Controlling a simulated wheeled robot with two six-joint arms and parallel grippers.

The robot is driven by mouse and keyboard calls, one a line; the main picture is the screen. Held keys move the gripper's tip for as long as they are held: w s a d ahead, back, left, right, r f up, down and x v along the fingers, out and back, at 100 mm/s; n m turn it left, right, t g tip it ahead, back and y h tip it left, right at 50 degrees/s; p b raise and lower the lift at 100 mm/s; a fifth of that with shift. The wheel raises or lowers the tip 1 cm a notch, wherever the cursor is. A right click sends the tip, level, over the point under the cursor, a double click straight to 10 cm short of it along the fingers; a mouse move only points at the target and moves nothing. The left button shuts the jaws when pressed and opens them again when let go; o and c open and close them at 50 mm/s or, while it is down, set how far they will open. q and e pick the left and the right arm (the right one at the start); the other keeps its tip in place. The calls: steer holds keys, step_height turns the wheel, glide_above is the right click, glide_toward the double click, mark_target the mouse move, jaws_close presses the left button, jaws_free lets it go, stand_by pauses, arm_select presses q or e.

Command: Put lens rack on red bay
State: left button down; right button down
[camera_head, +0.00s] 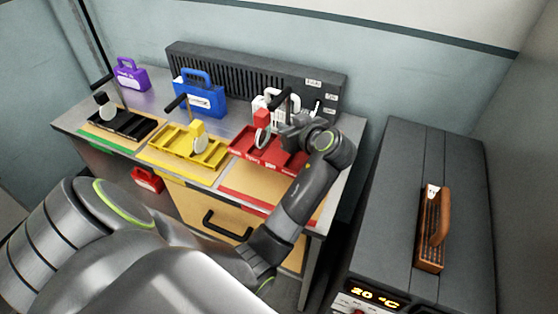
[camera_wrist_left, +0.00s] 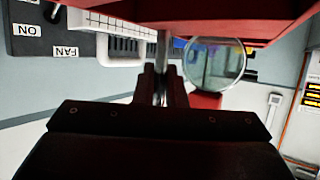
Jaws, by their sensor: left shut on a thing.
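The lens rack is a red tray (camera_head: 248,153) with compartments, a round clear lens, a red block and a thin post with a black handle. It is over the rear part of the red bay (camera_head: 258,184), a tan area with a red front edge on the bench's right. I cannot tell whether it touches the bench. My left gripper (camera_head: 287,127) is shut on the rack's metal post. In the left wrist view, the fingers (camera_wrist_left: 160,88) close around the post, with the lens (camera_wrist_left: 216,64) beside it and the red tray (camera_wrist_left: 200,12) across the top. My right gripper is not in view.
A yellow rack (camera_head: 184,138) and a black rack (camera_head: 122,122) stand to the left. Purple (camera_head: 131,75), blue (camera_head: 202,98) and white cases stand behind. A dark vented panel (camera_head: 250,75) backs the bench. A dark cabinet (camera_head: 385,190) with a brown-orange object (camera_head: 433,228) is at right.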

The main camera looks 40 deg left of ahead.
arm_select(q)
steer(key=shift+a+r+n+g, duration=0.2)
steer(key=shift+a+n+g, duration=0.1)
steer(key=shift+a+f+y, duration=0.1)
steer(key=shift+f+y, duration=0.2)
steer(key=shift+f, duration=0.05)
step_height(320, 180, down, 9)
steer(key=shift+f+p, duration=0.1)
steer(key=shift+p, duration=0.8)
steer(key=c, duration=1.5)
jaws_free()
steer(key=shift+s, duration=0.1)
